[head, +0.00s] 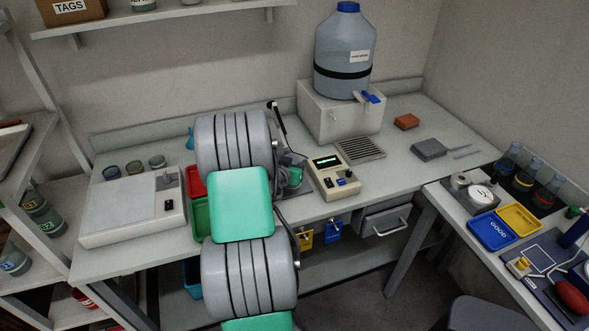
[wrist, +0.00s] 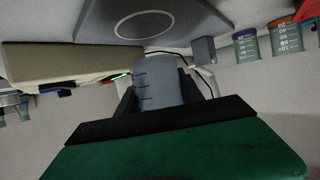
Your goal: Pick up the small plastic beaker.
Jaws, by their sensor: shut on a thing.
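The small plastic beaker (wrist: 157,82) is grey-blue and translucent, with dark graduation marks on its wall. In the wrist view it stands between the two dark fingers of my gripper (wrist: 160,97), which is shut on it. The beaker's lower part is hidden behind the gripper's dark front edge. In the head view my arm's grey and green links cover most of the gripper area, and I cannot make out the beaker clearly there.
A beige control box (head: 334,177) with a green display stands right of my arm, by a drain grille (head: 361,150). A large carboy (head: 344,55) stands behind. Several jars and a flat white device (head: 132,209) are left. The bench's back right holds an orange block (head: 406,121).

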